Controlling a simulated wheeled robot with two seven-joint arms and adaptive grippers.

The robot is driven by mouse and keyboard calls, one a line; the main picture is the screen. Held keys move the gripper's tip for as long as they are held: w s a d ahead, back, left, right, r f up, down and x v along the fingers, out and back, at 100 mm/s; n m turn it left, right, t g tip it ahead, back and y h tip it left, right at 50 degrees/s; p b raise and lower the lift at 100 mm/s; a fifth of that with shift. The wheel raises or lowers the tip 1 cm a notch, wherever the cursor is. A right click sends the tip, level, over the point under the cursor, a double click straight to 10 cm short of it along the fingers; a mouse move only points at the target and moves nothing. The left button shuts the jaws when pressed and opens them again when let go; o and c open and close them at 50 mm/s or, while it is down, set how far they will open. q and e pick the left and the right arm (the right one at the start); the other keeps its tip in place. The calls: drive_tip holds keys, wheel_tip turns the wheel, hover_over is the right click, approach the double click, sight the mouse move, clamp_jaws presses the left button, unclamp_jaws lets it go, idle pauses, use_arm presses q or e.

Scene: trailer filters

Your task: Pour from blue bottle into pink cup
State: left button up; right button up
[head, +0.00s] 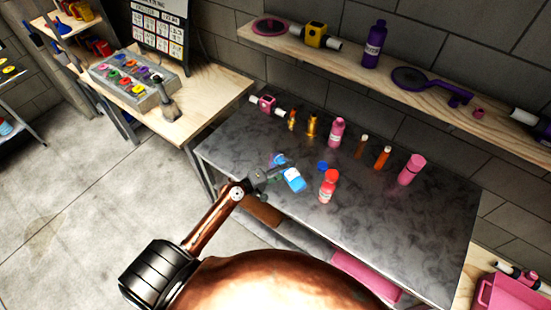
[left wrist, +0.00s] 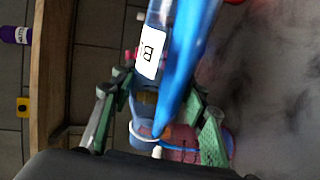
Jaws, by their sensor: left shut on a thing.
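A blue bottle (head: 294,181) with a pale label is in my left gripper (head: 268,179), over the dark table. It looks tilted in the head view. In the left wrist view the blue bottle (left wrist: 188,60) fills the middle, its white label partly readable, with the green fingers of my left gripper (left wrist: 160,125) on either side. A pink cylinder (head: 411,170), which may be the pink cup, stands at the right of the table; its opening is not clear. A pink bottle (head: 336,132) with a label stands near the back. My right gripper is not in view.
A red bottle (head: 328,187) stands just right of the blue bottle. Small blue objects (head: 278,159) (head: 322,166) lie nearby. Orange tubes (head: 382,157) and gold ones (head: 312,125) stand along the back. The front right of the dark table (head: 400,240) is clear.

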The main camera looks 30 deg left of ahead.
use_arm(q)
drive_tip(key=shift+a+r+n+p, duration=0.1)
drive_tip(key=shift+r+n+p, duration=0.2)
drive_tip(key=shift+r+p, duration=0.05)
idle(1.5)
